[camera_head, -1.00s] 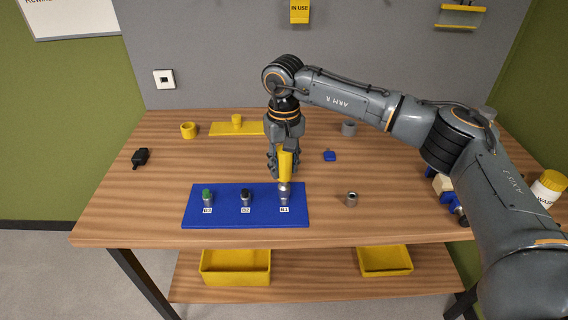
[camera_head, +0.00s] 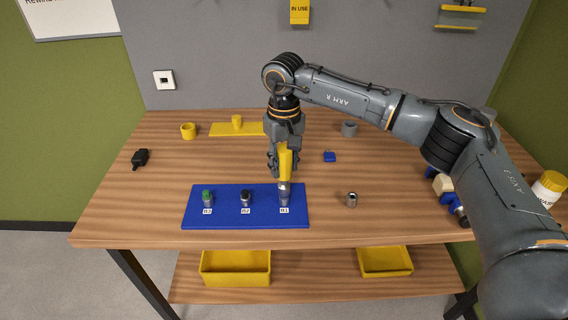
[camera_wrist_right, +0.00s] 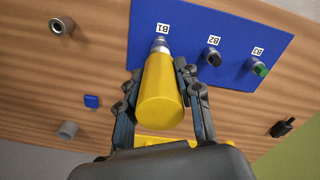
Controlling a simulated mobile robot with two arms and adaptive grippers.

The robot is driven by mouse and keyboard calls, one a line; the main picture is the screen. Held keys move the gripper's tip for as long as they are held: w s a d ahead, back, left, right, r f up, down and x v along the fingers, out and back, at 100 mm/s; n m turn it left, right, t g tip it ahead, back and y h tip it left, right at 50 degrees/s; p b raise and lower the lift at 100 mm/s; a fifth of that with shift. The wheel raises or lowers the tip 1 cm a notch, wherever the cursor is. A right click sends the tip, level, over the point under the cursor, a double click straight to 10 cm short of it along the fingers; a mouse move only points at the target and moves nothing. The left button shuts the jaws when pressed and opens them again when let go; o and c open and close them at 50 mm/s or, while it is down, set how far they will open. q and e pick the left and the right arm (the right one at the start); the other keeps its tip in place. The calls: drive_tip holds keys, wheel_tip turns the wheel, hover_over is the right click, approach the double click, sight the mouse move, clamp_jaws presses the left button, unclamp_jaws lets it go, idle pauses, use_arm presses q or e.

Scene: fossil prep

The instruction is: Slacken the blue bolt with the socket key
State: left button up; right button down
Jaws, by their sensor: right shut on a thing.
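My right gripper (camera_head: 284,170) is shut on the yellow handle of the socket key (camera_head: 286,160), which also shows in the wrist view (camera_wrist_right: 162,95). The key stands about upright, its grey metal socket end (camera_head: 284,190) pointing down at the B1 position of the blue board (camera_head: 225,218). The socket end hides the bolt head there, so I cannot see the blue bolt's colour or how far the socket sits over it. A green-topped bolt (camera_head: 207,197) and a black-topped bolt (camera_head: 245,197) stand to the left on the board. My left gripper is not in view.
A metal socket (camera_head: 351,199) stands right of the board. A small blue piece (camera_head: 329,155), a grey ring (camera_head: 349,129), a yellow ring (camera_head: 188,131), a yellow holder plate (camera_head: 222,129) and a black item (camera_head: 140,158) lie around.

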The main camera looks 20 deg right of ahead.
sight(284, 148)
drive_tip(key=shift+r, duration=0.15)
drive_tip(key=shift+r+p, duration=1.85)
drive_tip(key=shift+r, duration=1.5)
